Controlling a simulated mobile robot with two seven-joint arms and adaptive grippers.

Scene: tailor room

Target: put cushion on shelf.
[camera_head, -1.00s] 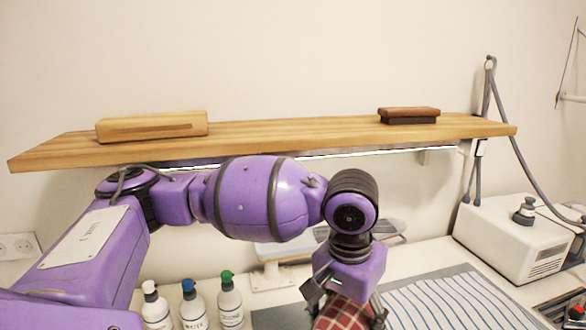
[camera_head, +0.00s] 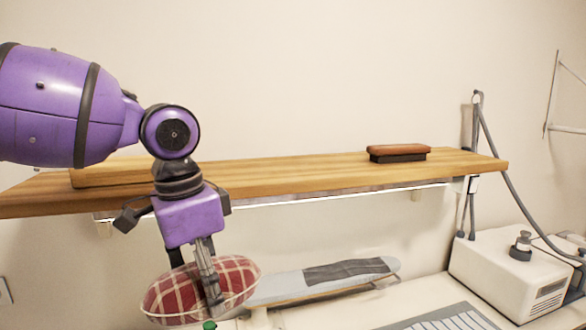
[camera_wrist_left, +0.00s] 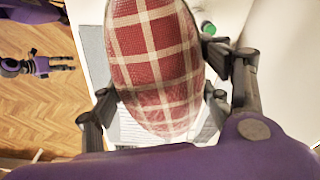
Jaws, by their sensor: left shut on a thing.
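The cushion (camera_head: 236,275) is red with a cream plaid pattern and hangs in my left gripper (camera_head: 200,285), below the front edge of the shelf in the head view. In the left wrist view the cushion (camera_wrist_left: 155,60) fills the middle, between the two fingers of the gripper (camera_wrist_left: 165,105). The fingers are shut on it from both sides. The wooden shelf (camera_head: 280,172) is fixed along the wall, with its left part partly hidden behind my left arm.
A brown-topped brush (camera_head: 398,152) lies on the right part of the shelf. A wooden block (camera_head: 100,175) at its left end is mostly hidden by my arm. The shelf's middle is clear. Below are a small ironing board (camera_head: 320,278), a white machine (camera_head: 515,265) and a green-capped bottle (camera_head: 209,325).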

